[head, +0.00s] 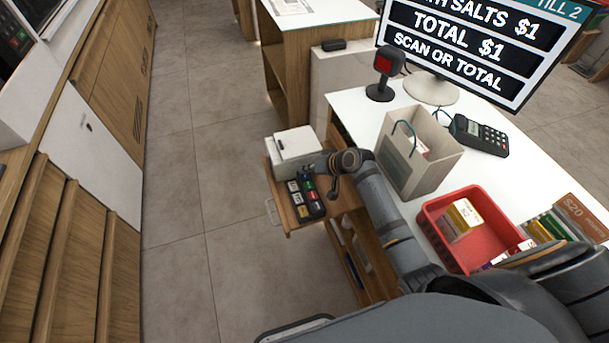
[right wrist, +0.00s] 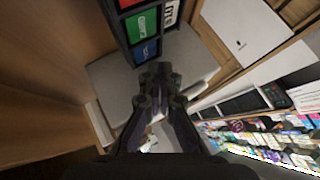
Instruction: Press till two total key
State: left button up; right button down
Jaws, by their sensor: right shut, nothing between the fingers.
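The till two screen (head: 455,42) stands at the top right of the head view and reads "TOTAL $1" and "SCAN OR TOTAL". The till's dark keypad (head: 305,197), with several coloured keys, sits on a small wooden shelf at the counter's left end. My right gripper (head: 333,192) is shut and empty, just right of the keypad. In the right wrist view its closed fingertips (right wrist: 160,72) appear just below a blue key (right wrist: 146,51); a green key (right wrist: 143,22) is above that. I cannot tell whether they touch. My left gripper is not in view.
A white printer (head: 294,150) stands behind the keypad. On the counter are a scanner (head: 385,70), a paper bag (head: 418,150), a card terminal (head: 480,135) and a red basket (head: 470,247) holding boxes. The floor left of the shelf is clear.

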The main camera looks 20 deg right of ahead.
aim_at(307, 176)
jog(key=shift+f, duration=0.1)
jog(key=shift+f, duration=0.35)
jog(key=shift+f, duration=0.35)
dwell(0.9)
jog(key=shift+r, duration=0.1)
jog(key=shift+r+p, duration=0.65)
jog(key=shift+r, duration=0.05)
jog(key=shift+r, duration=0.1)
notch_tip(307, 176, up, 5)
jog(key=p, duration=0.5)
